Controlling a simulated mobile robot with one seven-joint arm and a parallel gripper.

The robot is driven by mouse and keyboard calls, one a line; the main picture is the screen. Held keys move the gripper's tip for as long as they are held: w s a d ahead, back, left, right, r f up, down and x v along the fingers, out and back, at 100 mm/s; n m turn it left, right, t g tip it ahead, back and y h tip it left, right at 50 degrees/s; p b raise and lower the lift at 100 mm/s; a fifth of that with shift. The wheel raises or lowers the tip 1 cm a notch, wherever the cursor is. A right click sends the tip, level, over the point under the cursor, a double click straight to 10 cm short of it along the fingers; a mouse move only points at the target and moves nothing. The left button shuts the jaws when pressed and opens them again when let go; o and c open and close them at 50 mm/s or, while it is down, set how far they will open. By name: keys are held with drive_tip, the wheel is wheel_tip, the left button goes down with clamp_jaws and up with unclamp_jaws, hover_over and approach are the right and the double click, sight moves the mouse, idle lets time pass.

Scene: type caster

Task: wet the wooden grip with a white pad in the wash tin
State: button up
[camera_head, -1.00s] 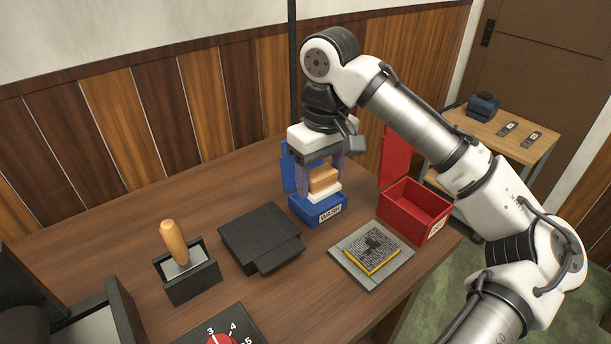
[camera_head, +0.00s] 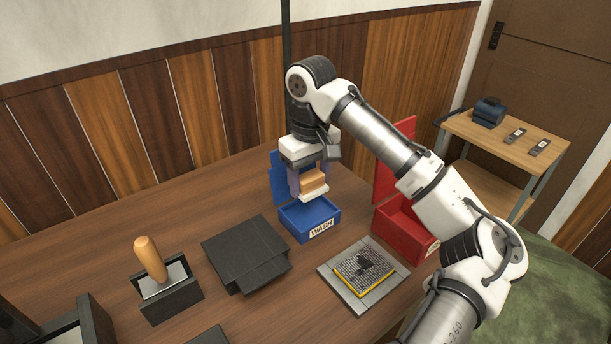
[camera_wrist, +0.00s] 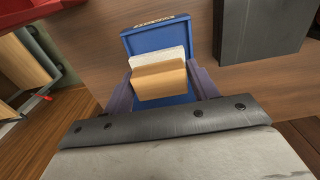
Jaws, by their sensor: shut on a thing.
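The wooden grip (camera_head: 313,180) has a white pad (camera_head: 314,194) on its underside. My gripper (camera_head: 309,182) is shut on the grip and holds it above the blue wash tin (camera_head: 321,228), with the pad facing down. The tin stands on the table with its lid raised at the back and a WASH label on its front. In the wrist view the grip (camera_wrist: 160,82) sits between the fingers, with the pad (camera_wrist: 158,58) beyond it and the blue tin (camera_wrist: 127,44) behind. The grip and pad hide part of the tin's inside.
An open red tin (camera_head: 405,232) stands right of the wash tin. A type block (camera_head: 364,267) lies on a grey slab in front. A black box (camera_head: 245,253) and a wooden-handled tool (camera_head: 150,258) in a dark holder are at left. A side table (camera_head: 505,150) stands behind.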

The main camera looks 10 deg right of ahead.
sight(309, 213)
drive_tip(key=shift+f+b, duration=2.65)
drive_tip(key=shift+f, duration=0.3)
drive_tip(key=shift+s+f, duration=0.1)
drive_tip(key=shift+f, duration=0.45)
idle(0.7)
wheel_tip(309, 213, up, 7)
drive_tip(key=p, duration=0.8)
drive_tip(key=shift+r, duration=0.1)
